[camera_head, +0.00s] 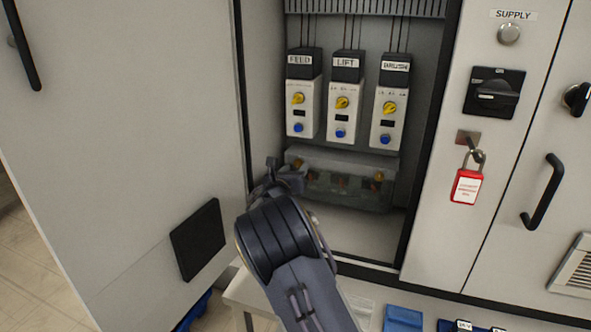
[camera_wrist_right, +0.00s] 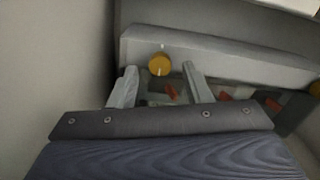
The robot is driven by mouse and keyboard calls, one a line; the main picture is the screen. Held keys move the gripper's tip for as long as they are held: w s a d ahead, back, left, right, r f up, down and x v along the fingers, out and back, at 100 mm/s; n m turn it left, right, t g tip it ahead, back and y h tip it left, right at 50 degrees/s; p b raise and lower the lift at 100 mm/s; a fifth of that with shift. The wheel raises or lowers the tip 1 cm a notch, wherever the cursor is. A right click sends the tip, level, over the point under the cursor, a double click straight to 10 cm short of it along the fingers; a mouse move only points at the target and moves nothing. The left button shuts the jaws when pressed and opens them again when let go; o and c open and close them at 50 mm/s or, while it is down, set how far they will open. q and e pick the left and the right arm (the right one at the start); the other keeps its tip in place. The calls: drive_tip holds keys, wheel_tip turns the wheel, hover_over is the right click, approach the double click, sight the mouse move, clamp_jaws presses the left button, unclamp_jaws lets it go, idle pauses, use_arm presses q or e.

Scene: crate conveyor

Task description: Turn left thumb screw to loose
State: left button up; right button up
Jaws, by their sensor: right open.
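The left thumb screw (camera_wrist_right: 160,64) is a round yellow knob with a pale line across its face, upright in the right wrist view. It is on the left of a grey cover (camera_head: 338,163) low in the open cabinet; the head view shows it small (camera_head: 297,163). My right gripper (camera_wrist_right: 161,76) is open, with one finger on each side below the knob; I cannot tell whether either touches it. In the head view my right gripper (camera_head: 284,174) is at the cover's left end, partly hidden by my arm. My left gripper is not in view.
A second yellow screw (camera_head: 379,176) is at the cover's right. Modules with yellow and blue knobs, such as LIFT (camera_head: 345,105), hang above. The cabinet's side wall is close on the left. A red padlock (camera_head: 467,186) hangs right. The open door (camera_head: 120,130) stands left.

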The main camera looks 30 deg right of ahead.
drive_tip(key=v, duration=0.6)
drive_tip(key=shift+s+a, duration=0.25)
drive_tip(key=shift+d, duration=0.1)
